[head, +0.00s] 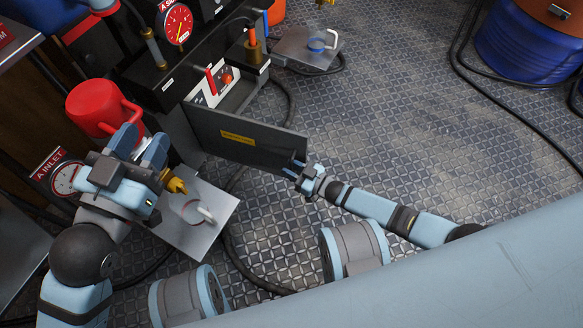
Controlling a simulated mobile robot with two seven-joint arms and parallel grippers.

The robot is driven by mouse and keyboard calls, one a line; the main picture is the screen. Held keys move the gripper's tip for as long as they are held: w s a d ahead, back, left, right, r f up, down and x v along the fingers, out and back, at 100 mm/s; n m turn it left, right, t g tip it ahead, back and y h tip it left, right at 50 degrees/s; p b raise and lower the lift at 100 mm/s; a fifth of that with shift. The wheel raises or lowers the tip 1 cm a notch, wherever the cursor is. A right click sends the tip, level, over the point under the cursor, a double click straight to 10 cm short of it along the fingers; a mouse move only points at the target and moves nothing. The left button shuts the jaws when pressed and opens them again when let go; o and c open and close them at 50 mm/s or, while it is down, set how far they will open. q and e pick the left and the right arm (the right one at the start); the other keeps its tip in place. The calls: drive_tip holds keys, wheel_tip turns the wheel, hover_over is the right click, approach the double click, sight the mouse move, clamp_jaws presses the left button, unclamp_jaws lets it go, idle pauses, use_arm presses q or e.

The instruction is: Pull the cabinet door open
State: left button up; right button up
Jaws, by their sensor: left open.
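The cabinet door (225,128) is a dark flat panel with a yellow label, in the middle left of the head view. It stands swung out from the black cabinet (170,85), leaving an opening where a white panel (210,93) with red controls shows. My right gripper (293,170) is at the door's lower right corner, its fingertips at or very near the edge. Whether they are closed on it or touching it is unclear. My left gripper (140,142) is open, left of the door, beside a red mug-shaped container (97,108).
A gauge (66,180) stands at the left. Black hoses cross the floor. The floor (400,120) right of the door is mostly clear.

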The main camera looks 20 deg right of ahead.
drive_tip(key=shift+o, duration=0.3)
use_arm(q)
drive_tip(key=s+n+p, duration=0.1)
drive_tip(key=p, duration=0.1)
drive_tip(key=s+d+f+n+g+p, duration=0.1)
drive_tip(key=n+p, duration=0.1)
drive_tip(key=shift+d+g+y, duration=0.2)
drive_tip(key=shift+g+y, duration=0.1)
use_arm(e)
drive_tip(key=v, duration=1.3)
drive_tip(key=shift+s+d, duration=0.3)
use_arm(q)
drive_tip(key=shift+r, duration=0.25)
